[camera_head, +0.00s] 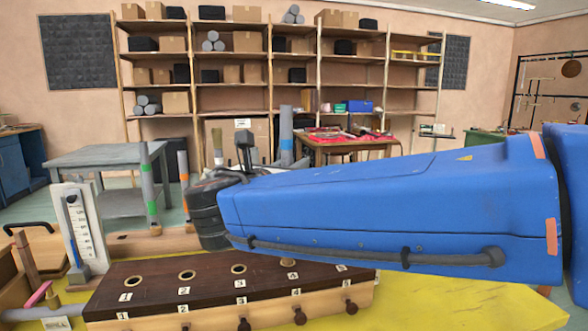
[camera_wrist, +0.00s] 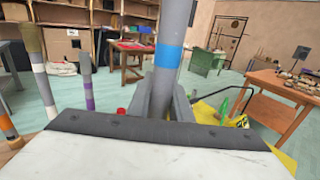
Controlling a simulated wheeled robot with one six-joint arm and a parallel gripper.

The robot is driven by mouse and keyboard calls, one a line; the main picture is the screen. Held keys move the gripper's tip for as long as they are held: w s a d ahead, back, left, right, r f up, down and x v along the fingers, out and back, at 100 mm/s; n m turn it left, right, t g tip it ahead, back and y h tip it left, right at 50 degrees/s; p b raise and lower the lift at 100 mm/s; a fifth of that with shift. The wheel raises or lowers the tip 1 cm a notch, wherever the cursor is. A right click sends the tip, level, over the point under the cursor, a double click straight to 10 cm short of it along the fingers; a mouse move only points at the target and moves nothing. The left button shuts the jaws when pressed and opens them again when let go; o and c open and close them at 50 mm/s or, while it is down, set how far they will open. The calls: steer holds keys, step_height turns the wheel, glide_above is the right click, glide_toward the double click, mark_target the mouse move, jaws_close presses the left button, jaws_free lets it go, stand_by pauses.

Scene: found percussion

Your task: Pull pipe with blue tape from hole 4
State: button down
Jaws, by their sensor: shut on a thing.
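The grey pipe with blue tape (camera_head: 286,120) rises upright behind my blue arm in the head view. In the wrist view the same pipe (camera_wrist: 172,25) stands between my fingers, its blue band just above them. My gripper (camera_wrist: 166,103) is shut on the pipe below the band. In the head view my arm hides the fingers and the pipe's lower part. The dark wooden block (camera_head: 215,277) has numbered holes. Hole 4 (camera_head: 288,262) lies just under my arm, and I cannot tell whether the pipe's lower end is still in it.
A white gauge (camera_head: 78,228) stands left of the block. Pipes with green tape (camera_head: 150,190) and orange tape (camera_head: 184,178) stand behind it. Knobs line the block's front. A yellow surface (camera_head: 440,300) lies to the right. A wooden table (camera_head: 350,148) and shelves stand farther back.

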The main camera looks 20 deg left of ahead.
steer(key=shift+r, duration=0.75)
